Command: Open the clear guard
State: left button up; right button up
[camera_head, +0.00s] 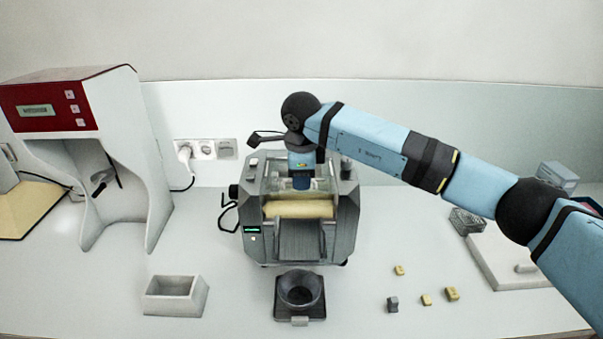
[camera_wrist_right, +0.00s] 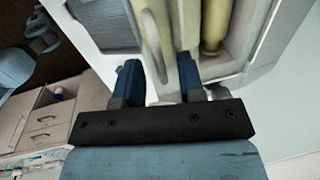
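The cream mill (camera_head: 343,215) stands in the middle of the bench, a grey machine with a cream roller (camera_head: 298,209) across its front. Its clear guard is hard to make out; faint see-through edges (camera_head: 322,184) show above the roller. My right gripper (camera_head: 302,183) points down over the middle of the mill, behind the roller. In the right wrist view its two blue fingers (camera_wrist_right: 158,76) stand apart. A pale strip (camera_wrist_right: 150,35) runs up beyond the gap between them; I cannot tell whether they touch it. My left gripper is out of view.
A black funnel-shaped cup (camera_head: 300,289) stands in front of the mill, a pale open box (camera_head: 175,296) to its left. Several small blocks (camera_head: 426,300) lie to the right. A red-topped machine (camera_head: 72,105) stands at left. A white slab (camera_head: 508,262) lies at right.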

grip_shut()
